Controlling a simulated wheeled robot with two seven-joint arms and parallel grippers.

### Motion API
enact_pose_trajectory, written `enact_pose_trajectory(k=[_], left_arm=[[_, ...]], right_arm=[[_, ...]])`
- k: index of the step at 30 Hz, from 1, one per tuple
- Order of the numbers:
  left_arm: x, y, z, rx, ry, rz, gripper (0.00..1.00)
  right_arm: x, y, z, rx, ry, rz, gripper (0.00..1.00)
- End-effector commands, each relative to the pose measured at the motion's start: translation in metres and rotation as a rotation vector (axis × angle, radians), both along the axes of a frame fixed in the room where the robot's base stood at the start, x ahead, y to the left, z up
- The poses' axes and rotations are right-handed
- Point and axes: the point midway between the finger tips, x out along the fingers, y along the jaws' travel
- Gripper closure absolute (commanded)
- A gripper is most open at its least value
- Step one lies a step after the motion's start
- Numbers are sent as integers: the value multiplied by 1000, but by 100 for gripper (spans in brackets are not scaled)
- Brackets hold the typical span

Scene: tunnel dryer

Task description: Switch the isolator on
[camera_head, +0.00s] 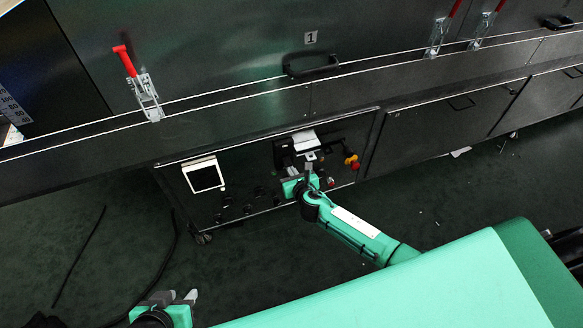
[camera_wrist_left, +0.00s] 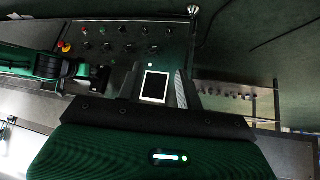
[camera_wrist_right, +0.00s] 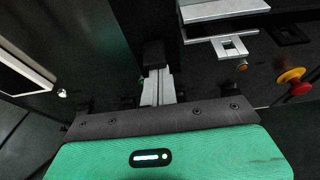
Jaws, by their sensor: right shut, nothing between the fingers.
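The control panel (camera_head: 240,185) is a dark face low on the machine. I cannot tell for sure which part is the isolator. A red and yellow control (camera_wrist_right: 291,82) is at the right in the right wrist view; it also shows in the head view (camera_head: 351,160). A black block (camera_wrist_right: 153,53) stands just beyond the fingertips of my right gripper (camera_wrist_right: 156,76); whether they touch is unclear. The right gripper is shut and empty, close to the panel. My left gripper (camera_head: 180,296) is open and empty, well below and in front of the panel.
A white-framed screen (camera_head: 204,175) is on the panel's left, with several small knobs (camera_wrist_left: 105,46) beside it. A pale bracket-like part (camera_wrist_right: 229,46) juts out near my right gripper. Red-handled clamps (camera_head: 137,80) are above. Dark cables (camera_head: 80,255) lie on the floor at left.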

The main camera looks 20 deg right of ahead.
Motion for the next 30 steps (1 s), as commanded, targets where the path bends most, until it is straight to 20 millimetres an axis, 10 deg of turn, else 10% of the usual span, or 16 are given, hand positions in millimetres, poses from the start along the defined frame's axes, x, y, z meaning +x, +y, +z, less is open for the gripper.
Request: enact_pose_trajectory(k=[9, 30], left_arm=[[-32, 42, 16, 114, 261, 61, 64], [-32, 41, 28, 113, 262, 59, 64]], right_arm=[[0, 0, 7, -2, 43, 0, 100], [0, 0, 20, -1, 44, 0, 100]])
